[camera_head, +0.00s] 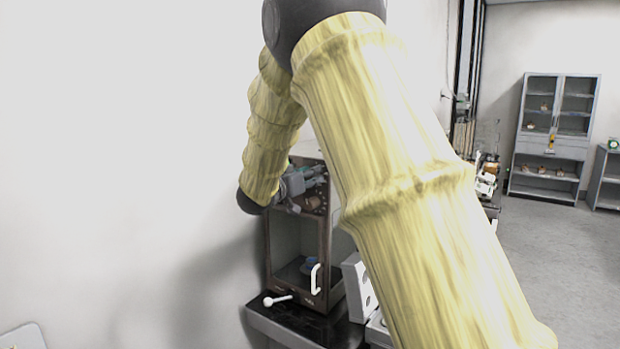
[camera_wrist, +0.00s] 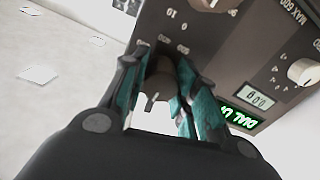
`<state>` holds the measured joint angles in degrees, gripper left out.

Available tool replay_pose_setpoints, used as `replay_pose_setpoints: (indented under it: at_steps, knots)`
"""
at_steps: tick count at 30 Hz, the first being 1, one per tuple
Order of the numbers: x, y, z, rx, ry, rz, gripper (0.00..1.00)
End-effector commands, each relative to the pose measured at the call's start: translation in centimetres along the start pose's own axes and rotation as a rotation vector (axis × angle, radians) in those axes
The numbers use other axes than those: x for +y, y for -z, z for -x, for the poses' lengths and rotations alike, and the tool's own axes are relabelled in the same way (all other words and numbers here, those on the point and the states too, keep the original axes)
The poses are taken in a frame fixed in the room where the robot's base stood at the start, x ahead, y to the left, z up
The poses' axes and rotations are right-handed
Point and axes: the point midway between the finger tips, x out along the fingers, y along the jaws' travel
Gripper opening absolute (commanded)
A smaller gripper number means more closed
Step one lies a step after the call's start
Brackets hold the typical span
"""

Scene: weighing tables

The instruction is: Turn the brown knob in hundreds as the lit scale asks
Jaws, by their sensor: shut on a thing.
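The brown knob (camera_wrist: 160,84) shows between my fingers in the wrist view, on the brown front panel of the scale, with printed numbers around it. My gripper (camera_wrist: 163,66) is shut on this knob, one teal-padded finger on each side. A green lit display (camera_wrist: 238,117) and a small white counter window (camera_wrist: 257,101) are to the right; the lit text is too slanted and cut off to read surely. In the head view, my gripper (camera_head: 307,184) is at the upper front of the scale cabinet (camera_head: 327,250), partly hidden by my arm.
A pale knob (camera_wrist: 302,72) is right of the counter window, and another knob (camera_wrist: 208,3) is at the top edge. Below the panel are a glass door with a white handle (camera_head: 316,280) and a white lever (camera_head: 277,300). A bare wall is at left.

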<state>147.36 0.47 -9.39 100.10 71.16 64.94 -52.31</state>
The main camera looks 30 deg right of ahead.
Motion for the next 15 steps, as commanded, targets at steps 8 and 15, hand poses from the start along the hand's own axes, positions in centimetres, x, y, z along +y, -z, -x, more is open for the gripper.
replay_pose_setpoints:
  at_steps: [8, 15]
  knots:
    - [0.0, -0.27, -0.04, 0.0, 0.0, -0.177, 0.06]
    - [0.01, -0.26, -0.01, 0.001, 0.001, -0.371, 0.06]
